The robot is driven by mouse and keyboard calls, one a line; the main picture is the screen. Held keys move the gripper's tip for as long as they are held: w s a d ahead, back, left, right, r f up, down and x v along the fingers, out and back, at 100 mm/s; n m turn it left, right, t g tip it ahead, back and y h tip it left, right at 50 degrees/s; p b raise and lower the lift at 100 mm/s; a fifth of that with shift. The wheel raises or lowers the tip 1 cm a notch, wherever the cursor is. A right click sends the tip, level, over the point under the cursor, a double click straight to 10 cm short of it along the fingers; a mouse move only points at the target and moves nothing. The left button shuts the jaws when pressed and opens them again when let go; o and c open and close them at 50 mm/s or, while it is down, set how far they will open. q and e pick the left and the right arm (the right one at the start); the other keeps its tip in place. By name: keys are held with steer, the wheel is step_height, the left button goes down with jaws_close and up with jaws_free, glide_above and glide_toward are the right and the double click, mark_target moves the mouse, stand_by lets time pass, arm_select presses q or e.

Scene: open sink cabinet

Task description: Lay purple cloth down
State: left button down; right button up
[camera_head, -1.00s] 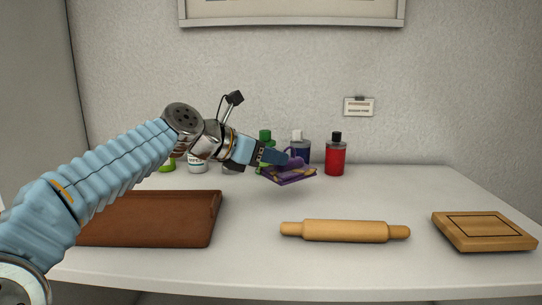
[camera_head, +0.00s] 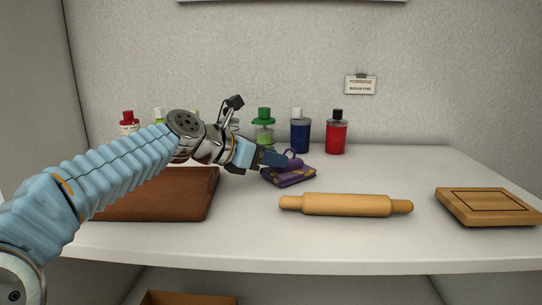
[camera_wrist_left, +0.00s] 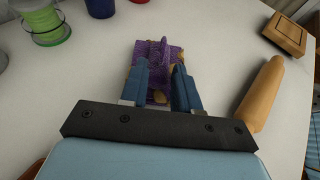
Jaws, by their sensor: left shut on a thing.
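The folded purple cloth (camera_head: 291,175) with yellowish patches is at the middle of the white counter, in front of the bottles. My left gripper (camera_head: 284,160) reaches it from the left and is shut on a raised purple fold on its top. In the left wrist view the cloth (camera_wrist_left: 160,62) lies between and beyond the two blue fingers of the gripper (camera_wrist_left: 160,88), with the fold standing up between them. The cloth looks level and at or very near the counter; I cannot tell whether it touches. My right gripper is not in view.
A rolling pin (camera_head: 346,205) lies in front of the cloth, and a wooden board (camera_head: 488,206) is at the right. A brown tray (camera_head: 160,205) is at the left. Green (camera_head: 263,132), blue (camera_head: 300,134) and red (camera_head: 336,134) bottles stand behind. The counter right of the cloth is clear.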

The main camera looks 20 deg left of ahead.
arm_select(q)
steer(key=shift+f, duration=0.15)
steer(key=c, duration=0.8)
jaws_free()
steer(key=shift+o, duration=0.2)
steer(key=v, duration=1.4)
